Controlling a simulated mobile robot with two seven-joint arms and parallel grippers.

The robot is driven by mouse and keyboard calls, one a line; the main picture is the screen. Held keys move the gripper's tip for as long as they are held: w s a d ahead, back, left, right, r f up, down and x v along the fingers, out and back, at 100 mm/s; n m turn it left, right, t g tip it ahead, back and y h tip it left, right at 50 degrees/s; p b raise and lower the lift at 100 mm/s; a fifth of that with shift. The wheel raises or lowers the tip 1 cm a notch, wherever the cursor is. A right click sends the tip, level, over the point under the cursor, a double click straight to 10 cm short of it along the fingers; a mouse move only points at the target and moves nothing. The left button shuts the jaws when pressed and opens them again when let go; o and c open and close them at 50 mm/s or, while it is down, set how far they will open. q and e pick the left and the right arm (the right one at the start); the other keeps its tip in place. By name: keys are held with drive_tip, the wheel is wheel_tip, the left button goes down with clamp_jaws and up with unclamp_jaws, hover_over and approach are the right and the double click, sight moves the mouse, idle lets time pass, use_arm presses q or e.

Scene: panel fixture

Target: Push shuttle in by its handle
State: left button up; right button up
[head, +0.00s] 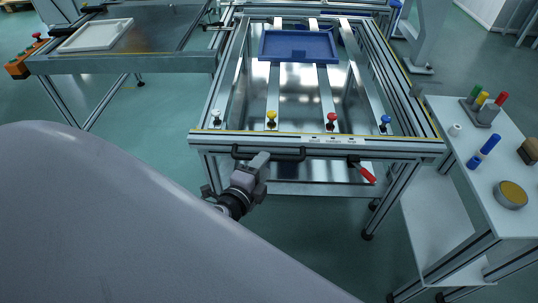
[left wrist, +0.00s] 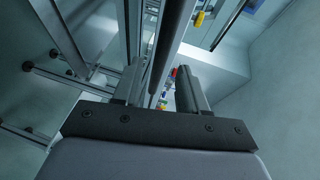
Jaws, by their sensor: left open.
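A black bar handle (head: 290,158) is on the front of the metal-framed panel fixture (head: 215,137), below its yellow-edged front rail. I cannot tell which part of the frame is the shuttle. My left gripper (head: 262,162) is at the left half of the handle, overlapping it in the head view. In the left wrist view, the fingers (left wrist: 158,88) are apart, and a dark bar (left wrist: 168,45), likely the handle, runs through the gap between them. Contact with either finger cannot be told. My right gripper is not in view.
A red lever (head: 362,171) hangs right of the handle. Several colored knobs stand behind the front rail, and a blue tray (head: 299,46) lies further back. A white side table (head: 505,225) stands right. Another bench with a white tray (head: 97,34) stands left.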

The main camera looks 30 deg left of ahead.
sight(268, 145)
use_arm(q)
drive_tip(key=shift+x, duration=2.2)
clamp_jaws()
drive_tip(key=w+a, duration=0.2)
drive_tip(key=w, duration=0.1)
drive_tip(key=shift+w, duration=0.25)
drive_tip(key=shift+w+a, duration=0.2)
drive_tip(key=shift+w, duration=0.05)
drive_tip(key=shift+a+r, duration=0.1)
drive_tip(key=shift+r, duration=0.05)
